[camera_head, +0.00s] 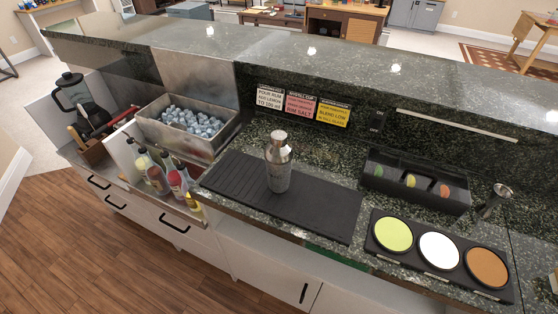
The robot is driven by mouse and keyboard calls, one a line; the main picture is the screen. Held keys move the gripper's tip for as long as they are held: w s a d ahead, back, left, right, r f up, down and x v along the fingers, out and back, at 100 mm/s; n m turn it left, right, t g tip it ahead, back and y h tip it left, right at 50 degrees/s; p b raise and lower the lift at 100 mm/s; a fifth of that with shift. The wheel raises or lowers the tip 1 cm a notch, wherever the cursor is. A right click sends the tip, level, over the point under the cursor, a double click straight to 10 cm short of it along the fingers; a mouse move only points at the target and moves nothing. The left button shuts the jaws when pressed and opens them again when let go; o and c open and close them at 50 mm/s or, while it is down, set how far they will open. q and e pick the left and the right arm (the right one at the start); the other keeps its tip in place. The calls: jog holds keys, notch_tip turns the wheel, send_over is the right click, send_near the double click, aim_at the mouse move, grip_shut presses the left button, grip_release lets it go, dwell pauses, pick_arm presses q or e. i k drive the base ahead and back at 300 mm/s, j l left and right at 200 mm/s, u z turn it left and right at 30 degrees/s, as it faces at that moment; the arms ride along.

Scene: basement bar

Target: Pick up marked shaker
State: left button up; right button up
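A metal cocktail shaker (278,165) stands upright on the black bar mat (325,207), near the middle of the view. Its body looks mottled grey with a narrower cap on top. I cannot make out a clear mark on it. Neither of my grippers shows in the head view, and nothing touches the shaker.
A steel ice bin (164,140) and a rack of bottles (157,180) stand left of the mat. A black garnish caddy (417,191), a small metal jigger (496,198) and a tray of three coloured discs (437,275) are on the right. A raised granite ledge (340,68) runs behind.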

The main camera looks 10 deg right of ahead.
aim_at(278, 176)
jog(key=k+l, duration=0.1)
jog(key=k, duration=0.4)
jog(key=k+l, duration=0.15)
jog(key=k, duration=0.35)
jog(key=j+z, duration=0.05)
